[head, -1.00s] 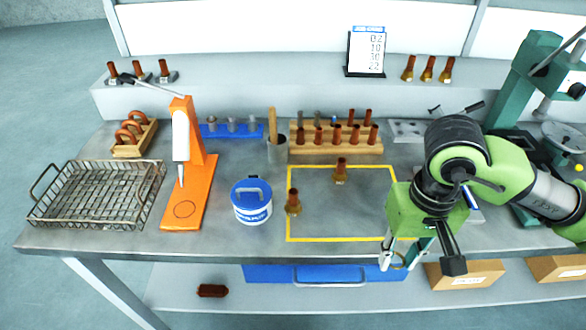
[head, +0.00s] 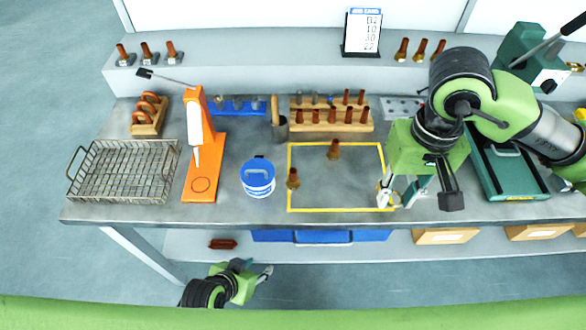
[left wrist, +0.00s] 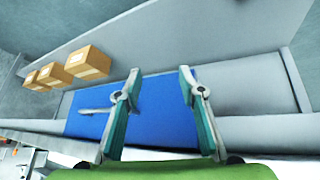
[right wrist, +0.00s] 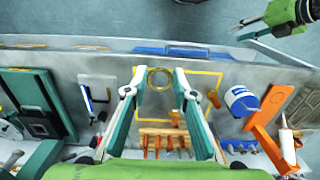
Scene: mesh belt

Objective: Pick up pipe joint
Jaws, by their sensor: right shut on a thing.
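My right gripper (head: 394,197) hangs over the right edge of the yellow outline, shut on a brass ring-like piece. In the right wrist view that piece (right wrist: 160,78) shows as a ring between the fingertips; I take it for a pipe joint seen end-on. Two copper and brass pipe joints stand upright inside the outline, one further back (head: 333,150) and one at its left edge (head: 293,179). My left gripper (head: 258,272) is low in front of the bench. In the left wrist view its fingers (left wrist: 152,88) are apart and empty.
A wire basket (head: 122,172), an orange stand (head: 203,180) and a blue-lidded tub (head: 258,178) fill the bench's left. A wooden rack (head: 350,127) with several fittings stands behind the outline. A green machine base (head: 510,172) is at right. Cardboard boxes (head: 446,236) lie below.

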